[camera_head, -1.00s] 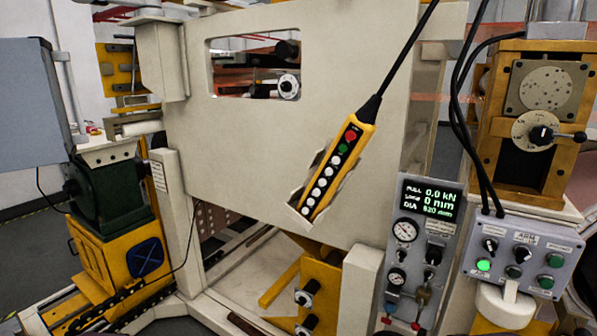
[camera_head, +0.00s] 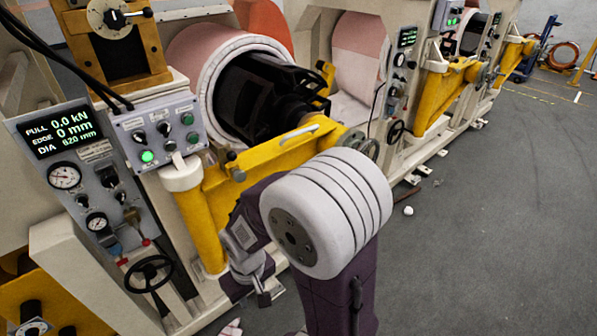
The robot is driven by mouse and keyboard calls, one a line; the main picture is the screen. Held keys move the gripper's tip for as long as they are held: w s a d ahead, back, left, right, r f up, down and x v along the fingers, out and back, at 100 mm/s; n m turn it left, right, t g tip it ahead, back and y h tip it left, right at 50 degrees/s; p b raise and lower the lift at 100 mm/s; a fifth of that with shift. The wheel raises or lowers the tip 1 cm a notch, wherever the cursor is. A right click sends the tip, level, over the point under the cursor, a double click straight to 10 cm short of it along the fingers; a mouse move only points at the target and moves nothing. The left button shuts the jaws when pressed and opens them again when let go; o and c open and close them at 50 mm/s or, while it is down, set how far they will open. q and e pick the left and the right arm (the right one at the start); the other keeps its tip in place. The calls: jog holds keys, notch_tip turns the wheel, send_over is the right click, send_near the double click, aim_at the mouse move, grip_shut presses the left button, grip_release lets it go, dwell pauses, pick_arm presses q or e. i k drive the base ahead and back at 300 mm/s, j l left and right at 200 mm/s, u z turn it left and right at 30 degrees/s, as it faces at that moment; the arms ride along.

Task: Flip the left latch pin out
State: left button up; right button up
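A yellow swing arm (camera_head: 265,155) crosses in front of the copper foil roll, with a small dark knob (camera_head: 238,174) and another dark knob (camera_head: 231,155) at its left end. I cannot tell for sure which of these parts is the left latch pin. My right gripper (camera_head: 250,293) hangs low, left of my large light-grey arm joint, below and apart from the yellow arm. Its fingers look parted, with nothing between them. My arm covers part of the yellow arm's lower side. My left gripper is out of view.
A control box (camera_head: 158,130) with a lit green button and a gauge panel (camera_head: 82,170) stand at left. The roll (camera_head: 215,60) sits on a black core. More machines line the back. Grey floor (camera_head: 480,220) is open at right.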

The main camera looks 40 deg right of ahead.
aim_at(240, 175)
jog(key=z, duration=1.1)
